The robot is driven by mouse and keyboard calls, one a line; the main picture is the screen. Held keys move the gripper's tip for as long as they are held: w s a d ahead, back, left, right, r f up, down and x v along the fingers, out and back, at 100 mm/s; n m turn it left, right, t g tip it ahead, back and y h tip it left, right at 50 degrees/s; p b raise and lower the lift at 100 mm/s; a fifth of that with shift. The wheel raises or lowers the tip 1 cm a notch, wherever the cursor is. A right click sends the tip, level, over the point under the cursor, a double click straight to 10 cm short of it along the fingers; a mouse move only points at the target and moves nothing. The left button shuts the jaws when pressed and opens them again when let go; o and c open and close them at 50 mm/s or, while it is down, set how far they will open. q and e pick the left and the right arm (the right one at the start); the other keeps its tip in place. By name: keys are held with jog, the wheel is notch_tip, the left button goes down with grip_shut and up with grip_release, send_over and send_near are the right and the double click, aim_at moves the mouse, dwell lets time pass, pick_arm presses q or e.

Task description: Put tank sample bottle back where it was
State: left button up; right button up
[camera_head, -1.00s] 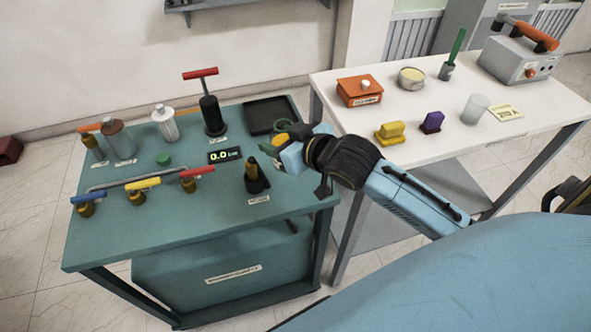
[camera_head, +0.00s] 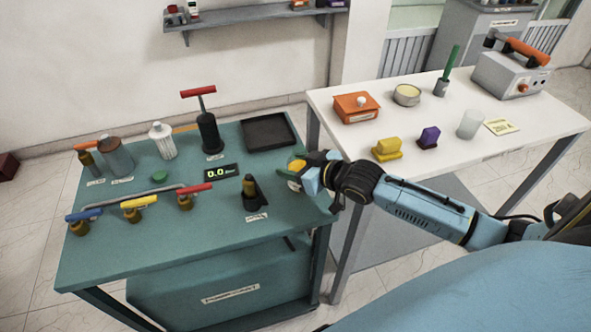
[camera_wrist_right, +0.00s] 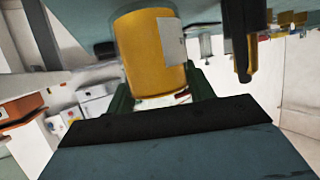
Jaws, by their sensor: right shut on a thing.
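My right gripper (camera_head: 298,170) is shut on a yellow-amber bottle (camera_wrist_right: 150,50) with a white label, which I take to be the tank sample bottle. In the wrist view the bottle fills the space between the dark green fingers (camera_wrist_right: 158,92). In the head view only a small yellow bit of it (camera_head: 296,164) shows at the fingertips. The gripper is at the right side of the green table (camera_head: 150,240), right of the black-and-brass fitting (camera_head: 251,194). I cannot tell whether the bottle touches the table. My left gripper is not in view.
A black tray (camera_head: 268,131) lies behind the gripper. A red-handled pump (camera_head: 209,130), several canisters, a pressure display (camera_head: 222,172) and several coloured valves stand to the left. A white table (camera_head: 430,125) with several objects is on the right, with a gap between the tables.

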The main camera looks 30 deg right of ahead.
jog(key=shift+f, duration=0.6)
jog(key=shift+f, duration=0.1)
jog(key=o, duration=1.1)
jog(key=shift+s, duration=0.15)
jog(key=p+v, duration=0.1)
jog(key=v, duration=1.1)
jog(key=shift+p, duration=0.4)
